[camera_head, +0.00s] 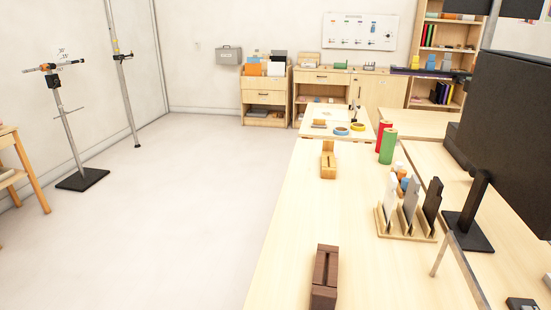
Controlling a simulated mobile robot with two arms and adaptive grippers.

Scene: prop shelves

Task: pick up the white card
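A white card (389,206) stands upright in a light wooden rack (413,235) on the right part of the table. A grey card (410,208) stands to its right, and a dark card (432,201) stands beyond that. All are close together but apart at their tops. The lower edge of the white card sits in the rack. Neither of my grippers is in view.
A dark brown slotted block (325,279) and a light wooden slotted block (328,162) stand on the table (300,235). Red (384,136) and green (388,148) cylinders stand behind the rack. A black monitor (500,140) stands at right. The table's middle is clear.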

